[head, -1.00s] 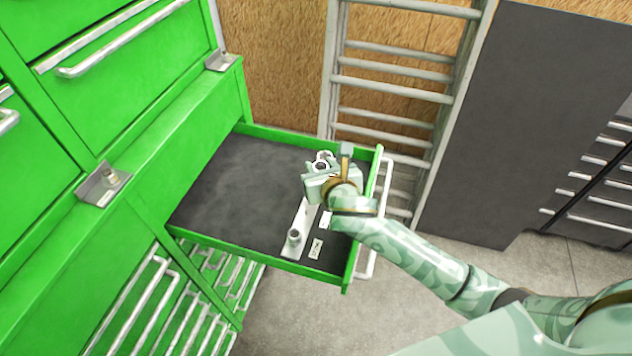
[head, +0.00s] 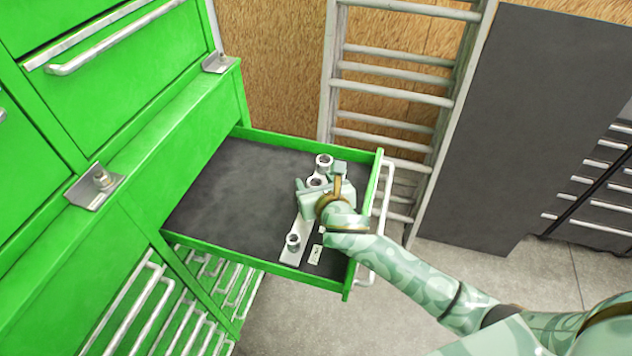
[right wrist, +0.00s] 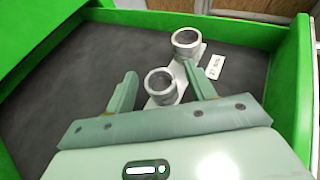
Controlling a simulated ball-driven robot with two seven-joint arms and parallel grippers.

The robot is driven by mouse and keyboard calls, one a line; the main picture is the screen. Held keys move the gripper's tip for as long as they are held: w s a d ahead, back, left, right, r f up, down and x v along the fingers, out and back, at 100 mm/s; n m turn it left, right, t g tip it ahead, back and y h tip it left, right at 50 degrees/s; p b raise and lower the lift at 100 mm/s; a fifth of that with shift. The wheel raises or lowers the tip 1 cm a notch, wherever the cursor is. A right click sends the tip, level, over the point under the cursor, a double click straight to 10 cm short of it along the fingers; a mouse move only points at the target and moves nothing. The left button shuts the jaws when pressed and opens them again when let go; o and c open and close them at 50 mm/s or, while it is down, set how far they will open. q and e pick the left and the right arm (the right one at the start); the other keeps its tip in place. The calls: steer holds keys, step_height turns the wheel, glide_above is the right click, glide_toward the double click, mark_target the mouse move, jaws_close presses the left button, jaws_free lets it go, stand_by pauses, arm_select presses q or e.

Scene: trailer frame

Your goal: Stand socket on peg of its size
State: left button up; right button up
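A pale metal rail (head: 304,226) lies along the right part of the open drawer. Three grey ring-shaped sockets stand upright along it: a far one (head: 324,160), a middle one (head: 315,182) and a near one (head: 293,241). My right gripper (head: 319,176) is open over the rail at the middle socket. In the right wrist view, the gripper (right wrist: 160,69) has the middle socket (right wrist: 160,86) between its spread fingers, with gaps on both sides. Another socket (right wrist: 186,42) stands beyond. Any pegs under the sockets are hidden. My left gripper is out of view.
The green drawer (head: 222,249) has a bare dark liner (head: 235,190) on its left. Small white label cards (head: 315,254) lie beside the rail. Raised green walls surround the drawer. A ladder (head: 395,85) stands behind it.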

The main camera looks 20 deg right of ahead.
steer(key=shift+r, duration=0.1)
steer(key=shift+s+r, duration=0.2)
steer(key=shift+s, duration=0.1)
steer(key=p+v, duration=0.3)
steer(key=v, duration=0.7)
steer(key=shift+s, duration=0.15)
steer(key=shift+s+r, duration=0.2)
steer(key=shift+s, duration=0.3)
